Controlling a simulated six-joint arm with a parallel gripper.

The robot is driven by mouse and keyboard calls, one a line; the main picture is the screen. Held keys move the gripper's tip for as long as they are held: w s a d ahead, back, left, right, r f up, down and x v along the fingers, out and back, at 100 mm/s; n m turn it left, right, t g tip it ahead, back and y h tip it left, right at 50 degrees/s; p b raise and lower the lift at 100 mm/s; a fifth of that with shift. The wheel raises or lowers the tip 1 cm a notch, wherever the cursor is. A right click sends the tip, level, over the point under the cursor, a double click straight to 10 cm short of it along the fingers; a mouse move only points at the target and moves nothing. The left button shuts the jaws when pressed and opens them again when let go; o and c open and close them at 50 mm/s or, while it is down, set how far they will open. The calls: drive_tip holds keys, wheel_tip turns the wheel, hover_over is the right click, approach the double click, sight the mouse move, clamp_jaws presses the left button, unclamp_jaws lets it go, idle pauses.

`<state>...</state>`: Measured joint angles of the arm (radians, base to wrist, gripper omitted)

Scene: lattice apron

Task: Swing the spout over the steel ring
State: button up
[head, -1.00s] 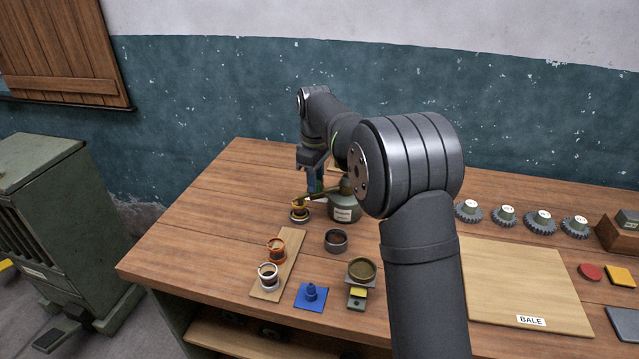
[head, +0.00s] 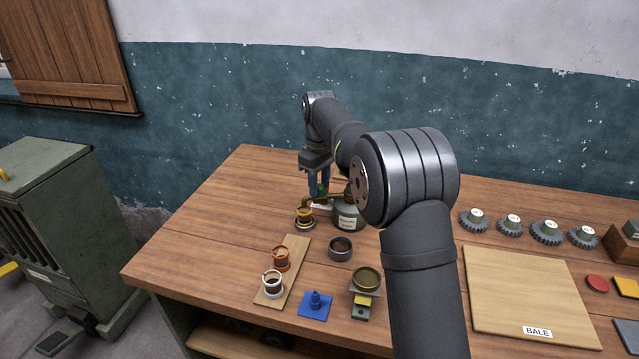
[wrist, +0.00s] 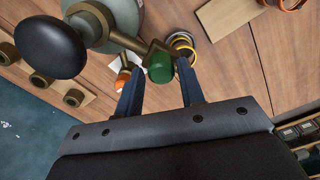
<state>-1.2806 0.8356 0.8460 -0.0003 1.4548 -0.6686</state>
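The brass spout (head: 322,196) reaches left from a grey-green labelled tank (head: 348,217). Its green knob (wrist: 160,67) is between the fingers of my gripper (wrist: 160,64); any gap beside it is too thin to tell whether they press it. In the head view my gripper (head: 320,187) is at the spout, left of the tank. Which ring is meant is unclear.
A blue pegged plate (head: 315,304) and brass cup (head: 367,279) are near the front edge. A black ball knob (wrist: 50,45) tops the tank. Table left of the spout is clear.

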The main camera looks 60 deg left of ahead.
sight(319, 186)
drive_tip(key=shift+o, duration=1)
wheel_tip(319, 186, up, 17)
drive_tip(key=shift+r, duration=0.15)
wheel_tip(319, 186, down, 18)
drive_tip(key=shift+r, duration=0.25)
idle(0.7)
drive_tip(key=shift+r, duration=0.15)
